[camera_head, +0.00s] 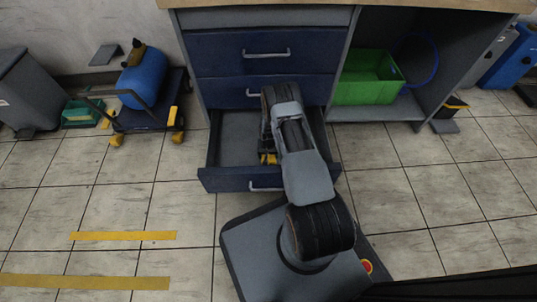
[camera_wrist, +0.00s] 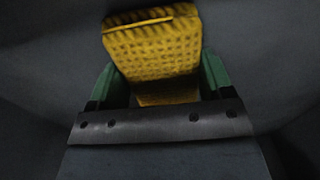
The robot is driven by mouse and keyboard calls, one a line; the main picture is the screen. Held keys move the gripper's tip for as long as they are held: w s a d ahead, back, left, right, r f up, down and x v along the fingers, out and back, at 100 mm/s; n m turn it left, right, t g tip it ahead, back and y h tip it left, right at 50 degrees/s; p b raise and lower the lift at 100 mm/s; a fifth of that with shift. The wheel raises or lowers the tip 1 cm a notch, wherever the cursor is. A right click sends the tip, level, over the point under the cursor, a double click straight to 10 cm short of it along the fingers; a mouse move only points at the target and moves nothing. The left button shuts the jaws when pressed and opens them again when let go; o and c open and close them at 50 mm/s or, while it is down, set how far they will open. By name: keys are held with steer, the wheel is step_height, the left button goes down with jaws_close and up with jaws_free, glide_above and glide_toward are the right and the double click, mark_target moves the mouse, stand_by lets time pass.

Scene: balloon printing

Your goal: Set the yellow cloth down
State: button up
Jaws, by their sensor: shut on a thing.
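The yellow cloth (camera_wrist: 155,48) shows in the wrist view as a folded, textured piece between the two green fingers of my gripper (camera_wrist: 158,85). My gripper is shut on it. In the head view, my gripper (camera_head: 268,158) reaches down inside the open bottom drawer (camera_head: 235,140), and a little yellow shows at its tip. My arm hides much of the drawer's right part. I cannot tell whether the cloth touches the drawer floor.
Two shut drawers (camera_head: 225,48) with handles sit above the open one. A green crate (camera_head: 362,92) stands on the shelf to the right. A cart with a blue tank (camera_head: 143,78) stands to the left. The tiled floor in front is mostly clear.

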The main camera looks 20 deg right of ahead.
steer(key=o, duration=1)
steer(key=s+a+r+n+t+p, duration=0.1)
steer(key=a+r+p, duration=0.2)
steer(key=r, duration=1.5)
steer(key=s+a+r+n+p, duration=0.1)
steer(key=s+a+r+p, duration=0.1)
steer(key=r, duration=1.7)
steer(key=s+a+r+n, duration=0.1)
steer(key=s+r, duration=0.3)
steer(key=s, duration=0.1)
steer(key=s+a+r+t, duration=0.1)
steer(key=s+a+r, duration=0.1)
steer(key=s+r, duration=0.3)
steer(key=s+a+r+n, duration=0.1)
steer(key=s+a+r, duration=0.1)
steer(key=s+r, duration=0.2)
steer(key=shift+s+a+r+n+t, duration=0.1)
steer(key=shift+s+n+t, duration=0.05)
steer(key=shift+s, duration=0.7)
steer(key=shift+s+r+n+t, duration=0.1)
steer(key=shift+s+n+t, duration=0.05)
steer(key=shift+s, duration=0.7)
